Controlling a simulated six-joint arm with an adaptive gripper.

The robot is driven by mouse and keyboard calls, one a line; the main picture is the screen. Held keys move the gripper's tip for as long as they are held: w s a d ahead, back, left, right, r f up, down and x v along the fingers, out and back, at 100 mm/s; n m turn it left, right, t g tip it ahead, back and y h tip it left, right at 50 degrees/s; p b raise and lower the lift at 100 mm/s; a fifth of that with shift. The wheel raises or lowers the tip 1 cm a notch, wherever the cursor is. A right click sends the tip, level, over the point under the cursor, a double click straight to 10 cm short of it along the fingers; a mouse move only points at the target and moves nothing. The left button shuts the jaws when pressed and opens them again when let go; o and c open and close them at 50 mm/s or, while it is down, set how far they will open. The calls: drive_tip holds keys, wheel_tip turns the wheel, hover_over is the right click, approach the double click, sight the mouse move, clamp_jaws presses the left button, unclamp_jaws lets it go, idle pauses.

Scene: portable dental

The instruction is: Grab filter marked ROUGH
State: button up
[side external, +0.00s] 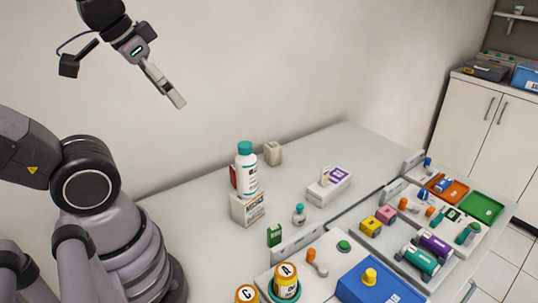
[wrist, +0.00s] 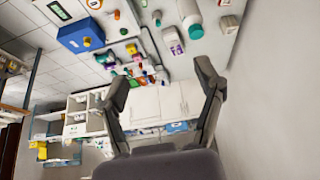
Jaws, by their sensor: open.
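My gripper (side external: 176,100) is raised high at the upper left of the side view, well above and apart from the table. In the wrist view my gripper (wrist: 163,85) shows its two fingers spread apart with nothing between them. No label reading ROUGH is legible in either view. Teal and purple cylinders, one purple (side external: 436,245) and one teal (side external: 416,262), lie at the right of the table; I cannot tell whether either is a filter.
A blue box with a yellow knob (side external: 376,286) is at the front. Orange (side external: 447,189) and green (side external: 482,207) trays are at the right. The table's back is mostly clear.

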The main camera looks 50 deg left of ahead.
drive_tip(key=t, duration=0.4)
hover_over(297, 212)
drive_tip(key=s, duration=0.1)
wheel_tip(297, 212, down, 24)
drive_tip(key=f, duration=0.1)
drive_tip(key=s+f+t, duration=0.1)
drive_tip(key=f, duration=0.2)
drive_tip(key=s+f, duration=0.2)
drive_tip(key=f, duration=0.2)
drive_tip(key=s+f+t, duration=0.1)
drive_tip(key=f, duration=0.3)
drive_tip(key=shift+s+d+t, duration=0.1)
drive_tip(key=shift+s+t, duration=0.2)
drive_tip(key=shift+s, duration=0.05)
drive_tip(key=shift+w+f, duration=0.1)
drive_tip(key=x, duration=0.7)
drive_tip(key=shift+w, duration=0.1)
